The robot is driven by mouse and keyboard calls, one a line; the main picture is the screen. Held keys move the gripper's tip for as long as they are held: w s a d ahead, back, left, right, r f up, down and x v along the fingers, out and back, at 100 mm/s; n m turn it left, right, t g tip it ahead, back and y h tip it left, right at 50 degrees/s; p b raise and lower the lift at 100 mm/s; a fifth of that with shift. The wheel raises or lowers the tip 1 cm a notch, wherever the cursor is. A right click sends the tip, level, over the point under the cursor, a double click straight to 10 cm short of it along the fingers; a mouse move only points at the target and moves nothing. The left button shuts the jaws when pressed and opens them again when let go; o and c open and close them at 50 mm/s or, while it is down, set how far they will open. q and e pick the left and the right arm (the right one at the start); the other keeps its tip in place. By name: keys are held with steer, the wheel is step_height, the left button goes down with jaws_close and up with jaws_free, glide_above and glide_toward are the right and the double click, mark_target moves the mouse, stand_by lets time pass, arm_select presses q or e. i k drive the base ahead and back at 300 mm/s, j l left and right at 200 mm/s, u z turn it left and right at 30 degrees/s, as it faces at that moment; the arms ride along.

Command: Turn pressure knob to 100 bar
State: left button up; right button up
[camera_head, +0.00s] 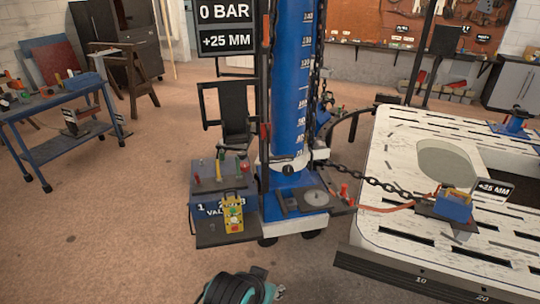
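A display sign (225,12) at the top reads 0 BAR, with a +25 MM panel (225,41) below it. Both stand left of a blue column (292,80) with a white scale. A small round dark knob (288,170) sits low on the column's front; I cannot read any marks on it. A flat round grey disc (315,197) lies on the blue base to its right. I cannot tell for sure which is the pressure knob.
Left of the column is a lever tray (210,184), above a yellow button box (234,213). A chain (365,181) runs right to a clamp (453,205) on the white frame bench (400,225). A blue tool table (60,100) stands far left. Floor in front is mostly open.

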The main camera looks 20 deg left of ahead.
mark_target(242, 154)
steer(key=i+j, duration=0.15)
steer(key=j, duration=0.35)
steer(key=i+j+z, duration=0.1)
steer(key=j, duration=0.4)
steer(key=i+j+z, duration=0.1)
steer(key=j, duration=0.4)
steer(key=i+j, duration=0.15)
steer(key=j, duration=0.35)
steer(key=i+j+z, duration=0.15)
steer(key=j, duration=0.4)
steer(key=i+j, duration=0.1)
steer(key=j, duration=0.45)
steer(key=i+j+z, duration=0.1)
steer(key=j, duration=0.4)
steer(key=i+j, duration=0.15)
steer(key=j, duration=0.4)
steer(key=i+l, duration=0.1)
steer(key=i+z, duration=0.05)
steer(key=i, duration=0.05)
